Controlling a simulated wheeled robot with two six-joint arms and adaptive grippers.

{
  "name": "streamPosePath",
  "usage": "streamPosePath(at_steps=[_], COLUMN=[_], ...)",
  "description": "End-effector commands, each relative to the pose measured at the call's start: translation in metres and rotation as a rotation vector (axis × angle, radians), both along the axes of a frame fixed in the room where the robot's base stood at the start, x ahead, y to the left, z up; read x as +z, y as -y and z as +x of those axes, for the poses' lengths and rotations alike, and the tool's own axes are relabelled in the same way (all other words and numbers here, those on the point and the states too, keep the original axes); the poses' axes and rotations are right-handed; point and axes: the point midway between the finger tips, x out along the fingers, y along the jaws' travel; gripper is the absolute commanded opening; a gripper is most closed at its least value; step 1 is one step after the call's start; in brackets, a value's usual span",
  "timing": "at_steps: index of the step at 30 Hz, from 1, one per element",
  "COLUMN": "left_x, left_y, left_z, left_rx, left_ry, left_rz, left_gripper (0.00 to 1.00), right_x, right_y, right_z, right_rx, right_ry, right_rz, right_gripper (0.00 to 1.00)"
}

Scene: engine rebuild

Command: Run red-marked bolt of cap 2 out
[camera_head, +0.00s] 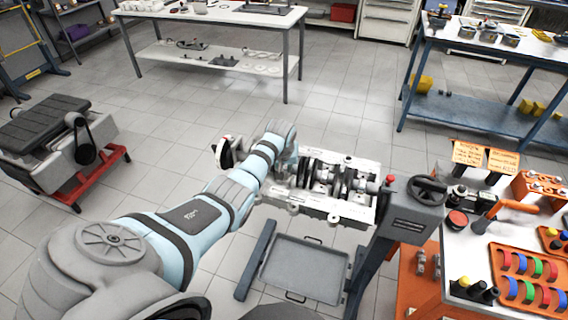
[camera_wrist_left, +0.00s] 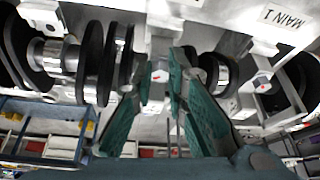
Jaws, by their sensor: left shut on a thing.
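The engine block (camera_head: 345,208) is held on the stand with its crankshaft (camera_head: 325,175) facing up. My left arm reaches over its left end, and the wrist hides the fingertips there in the head view. In the left wrist view my left gripper (camera_wrist_left: 156,68) has its teal fingers close around a small bolt head (camera_wrist_left: 159,76) with a faint reddish mark, on a bearing cap between crank webs. The cap's number is not readable. My right gripper is not in view.
The stand's handwheel (camera_head: 428,190) is right of the block, and a grey drip tray (camera_head: 305,270) lies below. An orange tray of coloured bearing shells (camera_head: 525,275) is on the right-hand bench. Dark crank webs (camera_wrist_left: 107,65) stand close beside the left finger.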

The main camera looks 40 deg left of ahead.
Motion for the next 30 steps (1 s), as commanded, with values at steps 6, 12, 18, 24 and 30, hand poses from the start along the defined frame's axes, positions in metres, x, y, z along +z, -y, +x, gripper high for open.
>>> streamPosePath(at_steps=[6, 12, 18, 24, 30], left_x=[0.000, -0.003, -0.006, -0.010, -0.011], left_y=[0.003, 0.004, 0.006, 0.006, 0.006], left_z=[0.001, 0.004, 0.007, 0.009, 0.011], left_rx=[0.187, 0.378, 0.567, 0.754, 0.877], left_ry=[-0.003, -0.002, -0.001, 0.000, -0.001], left_rz=[0.001, 0.005, 0.007, 0.010, 0.010], left_gripper=[0.00, 0.00, 0.00, 0.00, 0.00], right_x=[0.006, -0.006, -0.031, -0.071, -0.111], right_y=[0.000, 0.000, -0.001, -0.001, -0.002], right_z=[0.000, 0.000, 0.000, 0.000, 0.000], right_rx=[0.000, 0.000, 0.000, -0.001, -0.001], right_ry=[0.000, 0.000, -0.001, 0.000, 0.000], right_rz=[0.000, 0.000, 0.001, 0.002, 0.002], right_gripper=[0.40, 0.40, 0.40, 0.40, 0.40])
